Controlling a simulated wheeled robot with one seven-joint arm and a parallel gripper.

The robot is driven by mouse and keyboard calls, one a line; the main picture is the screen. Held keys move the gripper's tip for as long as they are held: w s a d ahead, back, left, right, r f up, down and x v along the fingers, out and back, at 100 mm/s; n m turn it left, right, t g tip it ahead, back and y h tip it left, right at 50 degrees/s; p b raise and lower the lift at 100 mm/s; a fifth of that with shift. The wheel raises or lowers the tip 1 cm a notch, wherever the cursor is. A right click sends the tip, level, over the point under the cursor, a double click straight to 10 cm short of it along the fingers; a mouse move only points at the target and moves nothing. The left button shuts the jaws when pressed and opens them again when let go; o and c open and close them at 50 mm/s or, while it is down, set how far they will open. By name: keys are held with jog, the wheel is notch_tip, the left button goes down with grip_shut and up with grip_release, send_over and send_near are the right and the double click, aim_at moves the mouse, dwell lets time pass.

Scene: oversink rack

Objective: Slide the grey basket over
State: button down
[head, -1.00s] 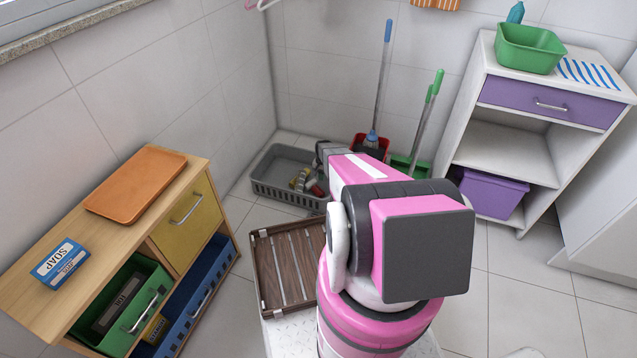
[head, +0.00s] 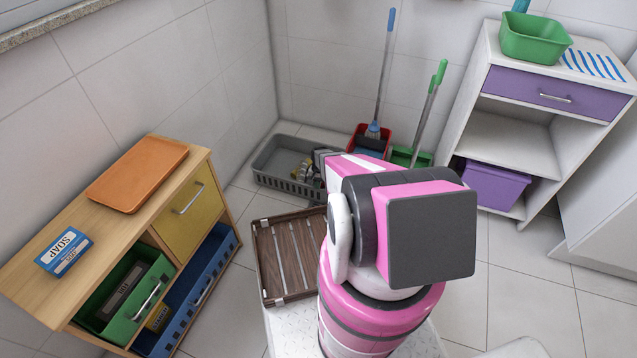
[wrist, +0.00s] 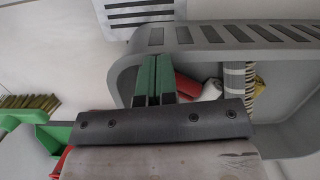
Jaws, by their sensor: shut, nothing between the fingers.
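The grey basket (head: 272,184) stands on the floor in the back corner in the head view, with slotted walls and mixed items inside. Its rim and wall also show in the wrist view (wrist: 127,72). In the wrist view it holds a red item (wrist: 187,86), a ribbed pale roll (wrist: 237,80) and a yellow item. My gripper (wrist: 156,62) is shut and empty, its green fingers over the basket's interior near one wall. I cannot tell whether they touch it. My own arm hides the basket's right part in the head view.
A red dustpan (head: 360,139) and green dustpan (head: 424,157) with upright handles stand right of the basket. A slatted wooden tray (head: 268,262) lies in front of it. A wooden cabinet (head: 215,165) is at left, a white shelf unit (head: 515,142) at right.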

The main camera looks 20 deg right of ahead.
jog(key=shift+f, duration=0.3)
jog(key=shift+w+d, duration=0.1)
jog(key=shift+w, duration=0.1)
jog(key=w+d, duration=0.5)
jog(key=w, duration=0.5)
jog(key=w+d, duration=0.6)
jog(key=w, duration=0.4)
jog(key=shift+d, duration=0.15)
jog(key=shift+s+r, duration=0.15)
jog(key=shift+r, duration=0.05)
